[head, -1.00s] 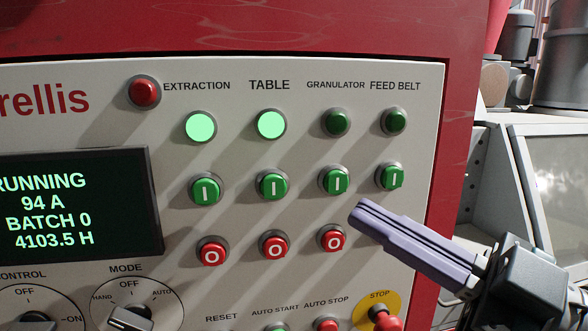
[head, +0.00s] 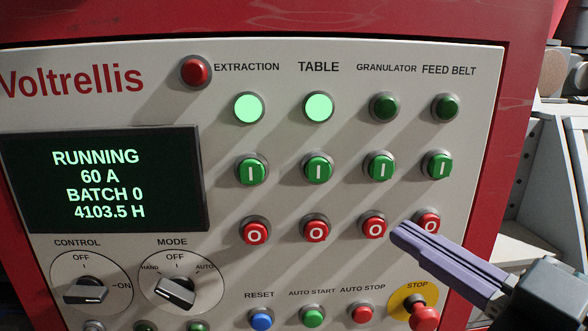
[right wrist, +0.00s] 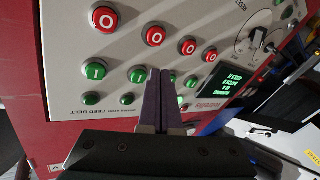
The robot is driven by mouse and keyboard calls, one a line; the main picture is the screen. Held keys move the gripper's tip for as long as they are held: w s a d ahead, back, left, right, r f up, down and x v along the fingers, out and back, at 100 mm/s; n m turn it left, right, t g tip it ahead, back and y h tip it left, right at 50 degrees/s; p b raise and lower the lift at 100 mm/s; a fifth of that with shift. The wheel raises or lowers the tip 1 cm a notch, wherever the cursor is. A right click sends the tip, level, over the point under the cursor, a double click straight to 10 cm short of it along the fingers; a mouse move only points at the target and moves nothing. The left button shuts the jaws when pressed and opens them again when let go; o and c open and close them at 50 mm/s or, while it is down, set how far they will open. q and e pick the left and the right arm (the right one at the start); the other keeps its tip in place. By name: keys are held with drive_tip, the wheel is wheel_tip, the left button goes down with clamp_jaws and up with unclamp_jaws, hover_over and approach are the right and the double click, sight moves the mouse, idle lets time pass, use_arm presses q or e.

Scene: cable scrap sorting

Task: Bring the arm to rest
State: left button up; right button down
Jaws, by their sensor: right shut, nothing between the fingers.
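My right gripper (head: 400,234) reaches in from the lower right in the head view. Its purple fingers are shut with nothing between them. The fingertips lie in front of the panel by the lower row of red O buttons, overlapping the edge of the feed belt O button (head: 427,224). I cannot tell from the head view how far they are from the panel. In the right wrist view the shut fingers (right wrist: 160,80) point at the control panel (right wrist: 70,60), which appears upside down. My left gripper is not in view.
The panel's display (head: 105,178) reads RUNNING, 60 A, BATCH 0. The extraction lamp (head: 248,107) and table lamp (head: 317,107) are lit; the granulator lamp (head: 384,107) and feed belt lamp (head: 445,107) are dark. A red STOP button (head: 424,317) sits below my right gripper.

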drive_tip(key=s+d+f+m+g+h, duration=0.35)
drive_tip(key=s+f+g, duration=0.25)
drive_tip(key=s, duration=0.3)
drive_tip(key=s+d+f+m+g+h, duration=0.2)
drive_tip(key=s+f+m+g+h, duration=0.3)
drive_tip(key=s, duration=0.4)
wheel_tip(320, 180, up, 15)
drive_tip(key=s+g+p, duration=0.1)
drive_tip(key=s+p, duration=0.1)
drive_tip(key=p, duration=1.4)
drive_tip(key=shift+s+n+g, duration=0.2)
drive_tip(key=shift+n+g, duration=0.1)
drive_tip(key=shift+n, duration=0.15)
